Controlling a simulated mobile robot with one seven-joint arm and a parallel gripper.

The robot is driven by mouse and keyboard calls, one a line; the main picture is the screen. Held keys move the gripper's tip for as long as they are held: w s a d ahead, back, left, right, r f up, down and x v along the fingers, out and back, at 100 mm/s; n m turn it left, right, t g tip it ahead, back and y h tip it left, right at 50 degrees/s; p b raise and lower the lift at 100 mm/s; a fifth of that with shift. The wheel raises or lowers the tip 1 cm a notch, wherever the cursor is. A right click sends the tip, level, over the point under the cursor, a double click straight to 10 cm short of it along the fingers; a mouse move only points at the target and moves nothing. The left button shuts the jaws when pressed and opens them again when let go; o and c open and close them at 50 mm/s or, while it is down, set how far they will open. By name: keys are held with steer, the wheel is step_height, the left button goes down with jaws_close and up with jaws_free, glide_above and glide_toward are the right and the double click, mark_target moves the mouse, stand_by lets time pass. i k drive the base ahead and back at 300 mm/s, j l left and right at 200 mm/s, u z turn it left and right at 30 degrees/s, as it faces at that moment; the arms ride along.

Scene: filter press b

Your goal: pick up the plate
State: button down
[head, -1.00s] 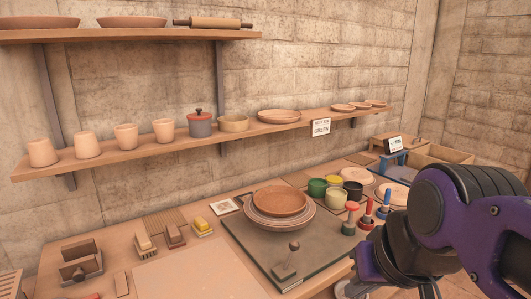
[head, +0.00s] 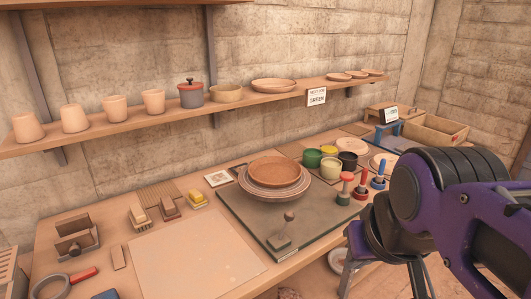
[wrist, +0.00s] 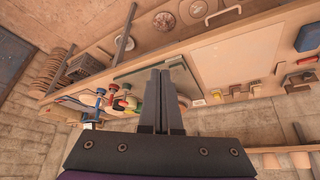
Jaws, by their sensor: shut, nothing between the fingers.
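A brown-orange round plate or shallow dish (head: 275,170) lies on top of paler, wider plates (head: 273,192) in the head view. The stack sits on a dark, framed flat board (head: 240,225) on the workbench. A shallow plate (head: 273,86) and several smaller ones (head: 360,75) lie on the wall shelf. My gripper (wrist: 166,72) is shut and empty in the wrist view, apart from anything, above the bench. The head view shows my arm at right but not the fingertips.
Paint pots (head: 330,168) and upright coloured-handled tools (head: 361,187) stand right of the stack. A small knobbed block (head: 280,240) sits on the board's front. Brushes and blocks lie left. The shelf (head: 190,113) overhangs behind. A pale sheet (head: 190,262) is clear.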

mark_target(269, 171)
steer(key=l+u, duration=0.1)
steer(key=u, duration=0.35)
steer(key=i+l+u, duration=0.1)
steer(key=u, duration=0.35)
steer(key=l+u, duration=0.45)
steer(key=l, duration=0.45)
steer(key=l+u, duration=0.15)
steer(key=l, duration=0.7)
steer(key=k+l, duration=0.15)
steer(key=j+z, duration=0.45)
steer(key=j, duration=0.25)
steer(key=i+l+u, duration=0.2)
steer(key=l, duration=0.3)
steer(key=l+u, duration=0.25)
steer(key=l, duration=0.25)
